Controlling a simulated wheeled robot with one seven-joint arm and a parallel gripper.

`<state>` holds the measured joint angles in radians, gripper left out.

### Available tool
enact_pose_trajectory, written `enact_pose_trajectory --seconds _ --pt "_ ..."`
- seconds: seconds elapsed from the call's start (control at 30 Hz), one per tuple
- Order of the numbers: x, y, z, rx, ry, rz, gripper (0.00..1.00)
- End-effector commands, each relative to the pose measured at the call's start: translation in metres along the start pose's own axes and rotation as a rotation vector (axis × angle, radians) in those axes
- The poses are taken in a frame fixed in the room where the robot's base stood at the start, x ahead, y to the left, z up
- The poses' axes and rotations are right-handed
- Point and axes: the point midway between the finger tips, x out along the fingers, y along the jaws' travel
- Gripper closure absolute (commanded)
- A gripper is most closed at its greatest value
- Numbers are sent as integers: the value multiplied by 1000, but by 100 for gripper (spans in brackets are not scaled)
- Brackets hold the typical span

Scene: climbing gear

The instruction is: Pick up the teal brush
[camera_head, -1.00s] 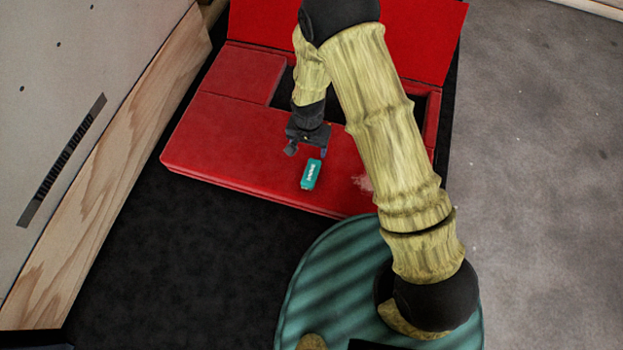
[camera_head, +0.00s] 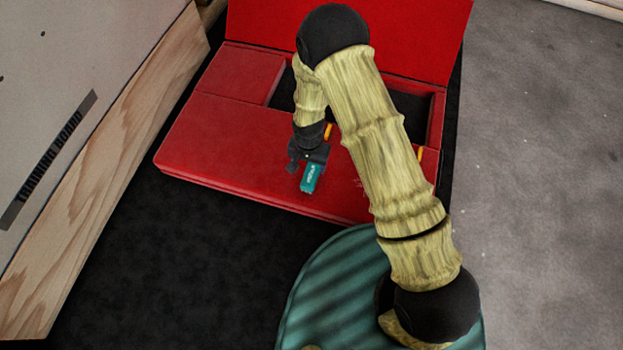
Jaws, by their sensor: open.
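The teal brush (camera_head: 310,178) is a small block with pale lettering, lying on the front part of the red padded box (camera_head: 225,135). My gripper (camera_head: 308,166) is black and hangs from above, right at the brush. It covers the brush's far end. Its jaws are open; whether a finger touches the brush I cannot tell.
The red box has a raised lid (camera_head: 425,35) at the back and a dark open compartment (camera_head: 408,102), partly hidden by my arm. Small yellow-orange items show at the compartment. A pale wood-edged panel (camera_head: 110,165) stands at the left. Dark mat (camera_head: 150,255) lies in front.

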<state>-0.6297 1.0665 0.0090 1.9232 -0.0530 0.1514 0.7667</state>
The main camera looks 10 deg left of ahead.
Motion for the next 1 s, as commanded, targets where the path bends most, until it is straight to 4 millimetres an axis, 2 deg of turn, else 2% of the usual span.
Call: enact_pose_trajectory --seconds 0.03,0.13,0.57,1.0 --pt "13 0 0 -1 -1 1 33" --pt "21 0 0 -1 0 0 33" --pt "24 0 0 -1 -1 0 33" --pt "69 5 -1 -1 -1 0 33"
